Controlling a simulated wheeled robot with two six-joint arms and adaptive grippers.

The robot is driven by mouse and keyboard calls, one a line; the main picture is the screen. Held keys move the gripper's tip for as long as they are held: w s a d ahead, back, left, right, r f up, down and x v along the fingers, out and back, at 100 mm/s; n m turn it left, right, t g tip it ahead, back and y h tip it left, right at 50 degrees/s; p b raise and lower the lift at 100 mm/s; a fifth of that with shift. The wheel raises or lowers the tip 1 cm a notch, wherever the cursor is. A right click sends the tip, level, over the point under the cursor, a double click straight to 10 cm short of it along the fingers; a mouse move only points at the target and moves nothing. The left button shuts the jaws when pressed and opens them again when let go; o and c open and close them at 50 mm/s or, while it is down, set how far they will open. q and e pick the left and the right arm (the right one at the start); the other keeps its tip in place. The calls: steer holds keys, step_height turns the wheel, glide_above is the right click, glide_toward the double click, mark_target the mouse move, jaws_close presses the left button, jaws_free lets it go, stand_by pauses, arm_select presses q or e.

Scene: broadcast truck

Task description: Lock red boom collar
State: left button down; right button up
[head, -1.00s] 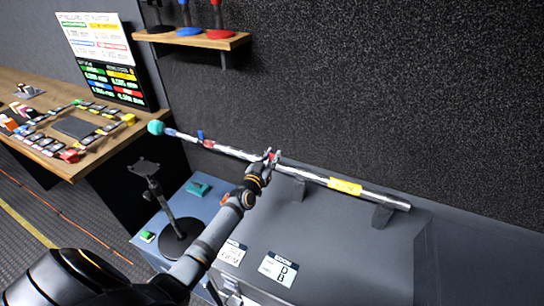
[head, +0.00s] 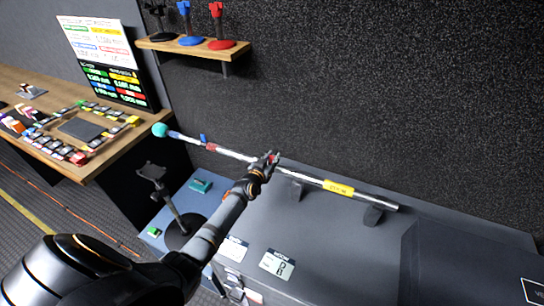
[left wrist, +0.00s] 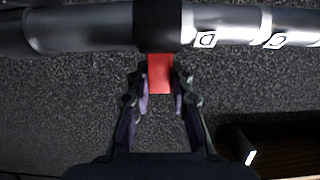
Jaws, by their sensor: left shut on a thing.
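A silver boom pole (head: 315,181) lies slanted across two dark rests on a grey case. It has a teal ball (head: 160,130) at its far left end and a yellow label. My left gripper (head: 271,160) is at the middle of the pole, shut on a red collar tab. In the left wrist view the red tab (left wrist: 160,74) sits between the fingers, sticking out from a black collar (left wrist: 160,24) around the pole. White marked labels show on the pole right of the collar. My right gripper is not in view.
A blue clip (head: 203,139) is farther left on the pole. A black stand (head: 174,215) rises left of my arm. A wooden shelf (head: 180,47) with several coloured stands is on the wall. A wooden desk (head: 95,158) with small items is at left. The grey case top (head: 330,235) is mostly clear.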

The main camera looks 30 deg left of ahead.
arm_select(q)
steer(key=c, duration=1.2)
jaws_free()
steer(key=shift+o, duration=0.2)
steer(key=f+v, duration=0.2)
steer(key=v, duration=1)
steer(key=shift+s, duration=0.7)
steer(key=shift+f, duration=0.25)
